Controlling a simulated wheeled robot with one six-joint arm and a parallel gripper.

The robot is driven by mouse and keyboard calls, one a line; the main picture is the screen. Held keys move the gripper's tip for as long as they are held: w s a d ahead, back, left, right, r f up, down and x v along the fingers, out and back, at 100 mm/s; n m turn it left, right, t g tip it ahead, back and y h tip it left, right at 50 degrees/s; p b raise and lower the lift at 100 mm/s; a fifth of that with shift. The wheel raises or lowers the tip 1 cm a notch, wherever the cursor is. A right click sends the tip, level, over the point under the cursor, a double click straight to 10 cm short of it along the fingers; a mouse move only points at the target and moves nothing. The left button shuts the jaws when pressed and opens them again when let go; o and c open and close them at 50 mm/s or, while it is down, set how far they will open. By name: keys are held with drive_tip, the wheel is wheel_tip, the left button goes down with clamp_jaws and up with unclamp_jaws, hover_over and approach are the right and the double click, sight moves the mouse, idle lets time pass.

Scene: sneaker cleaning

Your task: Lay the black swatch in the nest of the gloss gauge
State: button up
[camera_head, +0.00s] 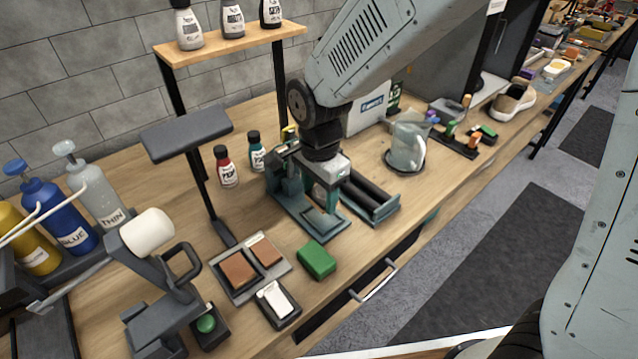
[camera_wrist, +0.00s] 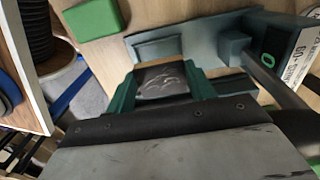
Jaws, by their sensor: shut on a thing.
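My gripper (camera_wrist: 163,92) is shut on the black swatch (camera_wrist: 160,80), a dark piece with pale scuff marks, gripped between the two green fingers in the wrist view. In the head view my gripper (camera_head: 325,192) is low over the gloss gauge (camera_head: 318,222), a teal device with a flat base on the bench. The gauge's teal base also shows in the wrist view (camera_wrist: 205,28), just beyond the swatch. Whether the swatch touches the gauge cannot be told.
A green block (camera_head: 316,260) lies in front of the gauge. A tray (camera_head: 222,290) with brown pieces and a white-topped pad (camera_head: 277,299) are left of it. A teal roller unit (camera_head: 375,200) stands close right. Small bottles (camera_head: 226,167) stand behind left. A clear jug (camera_head: 407,147) is farther right.

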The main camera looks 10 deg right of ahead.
sight(319, 198)
drive_tip(key=shift+f, duration=1.65)
drive_tip(key=shift+f, duration=0.55)
idle(0.6)
drive_tip(key=shift+r, duration=0.25)
drive_tip(key=shift+f, duration=0.35)
idle(1.5)
drive_tip(key=shift+r, duration=0.35)
drive_tip(key=shift+s+f, duration=0.1)
drive_tip(key=shift+f, duration=0.35)
idle(1.4)
drive_tip(key=shift+r, duration=0.2)
drive_tip(key=shift+r, duration=0.25)
idle(0.5)
